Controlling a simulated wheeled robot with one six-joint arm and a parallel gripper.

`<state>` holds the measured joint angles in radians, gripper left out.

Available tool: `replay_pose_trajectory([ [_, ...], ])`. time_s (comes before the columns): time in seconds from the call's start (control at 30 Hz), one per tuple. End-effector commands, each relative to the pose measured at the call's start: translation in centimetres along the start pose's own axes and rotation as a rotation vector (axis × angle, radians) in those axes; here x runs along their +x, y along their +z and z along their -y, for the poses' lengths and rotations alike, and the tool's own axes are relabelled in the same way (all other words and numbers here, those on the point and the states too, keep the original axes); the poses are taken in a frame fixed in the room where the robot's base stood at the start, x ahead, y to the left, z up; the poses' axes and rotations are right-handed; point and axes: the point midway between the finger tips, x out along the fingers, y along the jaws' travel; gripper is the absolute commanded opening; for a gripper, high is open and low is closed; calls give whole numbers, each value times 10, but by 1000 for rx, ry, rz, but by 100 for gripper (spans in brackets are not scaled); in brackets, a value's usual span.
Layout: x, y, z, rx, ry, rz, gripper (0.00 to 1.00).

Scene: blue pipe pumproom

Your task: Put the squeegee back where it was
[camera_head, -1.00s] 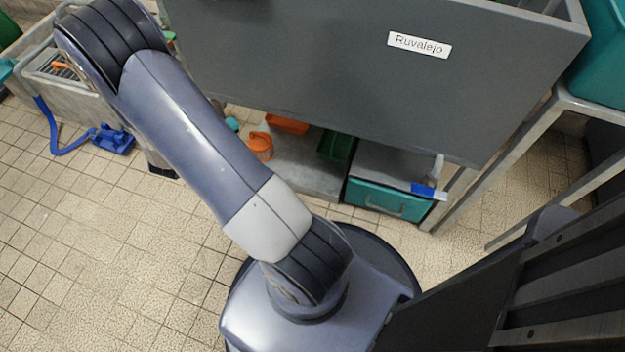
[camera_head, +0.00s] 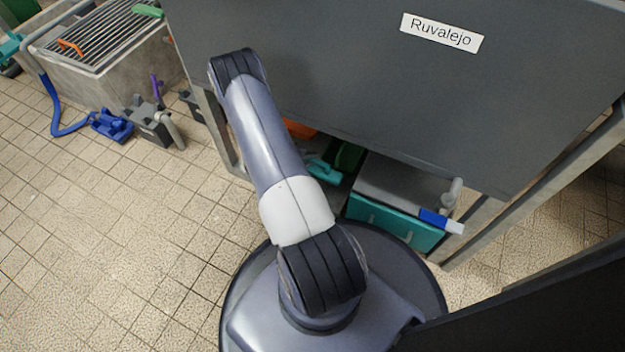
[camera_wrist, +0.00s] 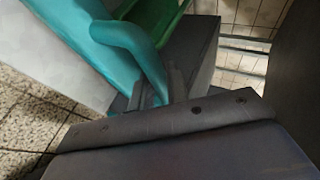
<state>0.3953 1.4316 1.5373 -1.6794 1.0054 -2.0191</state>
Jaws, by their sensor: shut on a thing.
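In the wrist view, my gripper (camera_wrist: 160,88) is shut on a smooth teal thing with a curved handle, which I take to be the squeegee (camera_wrist: 122,42). Its upper and left parts run out of the picture, so its full shape does not show. In the head view, my arm reaches down beside the grey labelled panel and hides my gripper. A teal piece (camera_head: 322,172) shows low beside the arm, by the shelf under the panel; it may be the same squeegee, but I cannot tell for sure.
A green bin (camera_head: 348,157) and a teal drawer box (camera_head: 395,226) stand under the grey panel (camera_head: 400,95). A blue-and-white tool (camera_head: 440,221) lies on the box.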

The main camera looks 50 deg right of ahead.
Motion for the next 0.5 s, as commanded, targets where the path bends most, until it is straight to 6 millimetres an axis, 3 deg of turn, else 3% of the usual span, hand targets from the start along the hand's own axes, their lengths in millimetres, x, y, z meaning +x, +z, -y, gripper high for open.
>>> replay_pose_trajectory([
  [0.13, 18, 7, -29, -2, 0, 0, 0],
  [0.5, 41, 17, -67, -3, -1, 2, 0],
])
